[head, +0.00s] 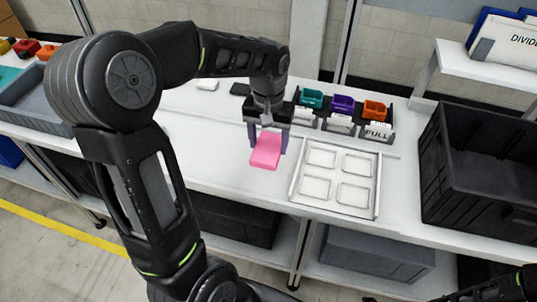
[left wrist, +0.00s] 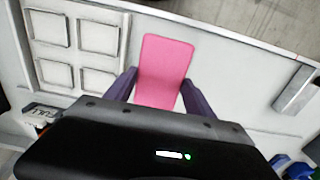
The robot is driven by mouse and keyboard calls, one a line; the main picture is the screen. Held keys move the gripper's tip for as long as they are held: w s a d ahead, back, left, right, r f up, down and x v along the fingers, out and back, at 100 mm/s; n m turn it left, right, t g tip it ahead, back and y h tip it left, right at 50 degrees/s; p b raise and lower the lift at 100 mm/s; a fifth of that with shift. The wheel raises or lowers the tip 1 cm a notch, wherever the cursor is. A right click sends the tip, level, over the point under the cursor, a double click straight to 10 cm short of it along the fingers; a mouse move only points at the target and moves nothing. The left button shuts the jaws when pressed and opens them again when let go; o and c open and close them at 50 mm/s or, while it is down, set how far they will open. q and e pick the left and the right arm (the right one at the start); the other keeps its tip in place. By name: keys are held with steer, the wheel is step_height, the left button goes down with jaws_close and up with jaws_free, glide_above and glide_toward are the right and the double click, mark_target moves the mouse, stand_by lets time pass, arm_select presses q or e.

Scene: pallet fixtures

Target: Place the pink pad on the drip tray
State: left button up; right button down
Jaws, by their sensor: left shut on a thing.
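The pink pad (head: 265,150) is a flat rounded rectangle. My left gripper (head: 266,138) is shut on its near-wrist end, with the pad between its purple fingers and apparently above the white bench. The pad also shows in the left wrist view (left wrist: 164,68), between the fingers of the left gripper (left wrist: 158,92). A white tray (head: 293,189) with several rounded-rectangle frames lies on the bench right of the pad, apart from it. It is the only flat tray near the pad and seems to be the drip tray. My right gripper does not show.
Small teal (head: 312,98), purple (head: 342,104) and orange (head: 375,110) bins stand behind the tray, with cards in front, one marked FULL. A large black crate (head: 480,165) stands to the right. A grey bin (head: 40,105) is at far left. The bench left of the pad is clear.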

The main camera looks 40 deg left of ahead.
arm_select(q)
steer(key=shift+r, duration=0.65)
steer(key=w+d+f+m, duration=0.3)
steer(key=w+d, duration=0.6)
steer(key=d, duration=0.3)
steer(key=shift+w+d+m, duration=0.25)
steer(key=shift+d+m, duration=0.1)
steer(key=shift+m, duration=0.05)
